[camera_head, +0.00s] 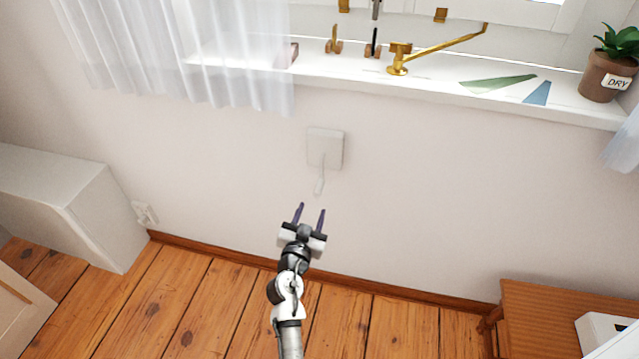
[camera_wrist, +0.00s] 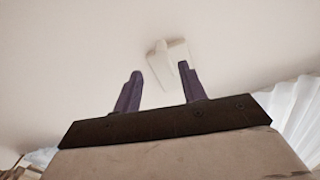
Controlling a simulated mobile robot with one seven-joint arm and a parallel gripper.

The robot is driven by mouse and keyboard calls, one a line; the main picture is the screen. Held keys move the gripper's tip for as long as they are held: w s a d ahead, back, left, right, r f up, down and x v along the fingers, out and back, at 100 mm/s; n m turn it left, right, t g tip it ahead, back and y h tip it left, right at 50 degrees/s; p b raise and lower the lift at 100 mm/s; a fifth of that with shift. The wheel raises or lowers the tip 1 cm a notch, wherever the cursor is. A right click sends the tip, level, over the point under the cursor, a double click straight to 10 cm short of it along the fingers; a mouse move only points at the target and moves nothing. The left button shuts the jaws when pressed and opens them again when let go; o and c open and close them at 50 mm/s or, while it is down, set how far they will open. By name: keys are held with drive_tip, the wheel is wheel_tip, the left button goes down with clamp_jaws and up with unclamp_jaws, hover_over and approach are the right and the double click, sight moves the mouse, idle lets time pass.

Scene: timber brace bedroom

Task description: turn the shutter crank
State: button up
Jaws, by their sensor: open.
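The shutter crank is a small pale box (camera_head: 325,147) on the wall below the window sill, with a thin whitish handle (camera_head: 320,183) hanging from its lower part. My gripper (camera_head: 311,208) is open and empty, just below the handle in the head view, with its two purple fingers pointing up toward it. In the wrist view the crank box (camera_wrist: 160,62) shows beyond the fingertips of my gripper (camera_wrist: 160,71). There the right finger partly covers the handle side of the box. I see no contact between fingers and handle.
Above, the white sill (camera_head: 440,88) carries brass fittings (camera_head: 398,58), flat coloured pieces and a potted plant (camera_head: 607,75). A sheer curtain (camera_head: 190,50) hangs at left. A white cabinet (camera_head: 75,200) stands left, a wooden table (camera_head: 540,310) right. The wall around the crank is clear.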

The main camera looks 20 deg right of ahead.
sight(321, 181)
drive_tip(key=p+x, duration=0.2)
drive_tip(key=x, duration=0.8)
drive_tip(key=shift+w+d, duration=0.2)
drive_tip(key=shift+w, duration=0.15)
drive_tip(key=shift+c, duration=0.2)
clamp_jaws()
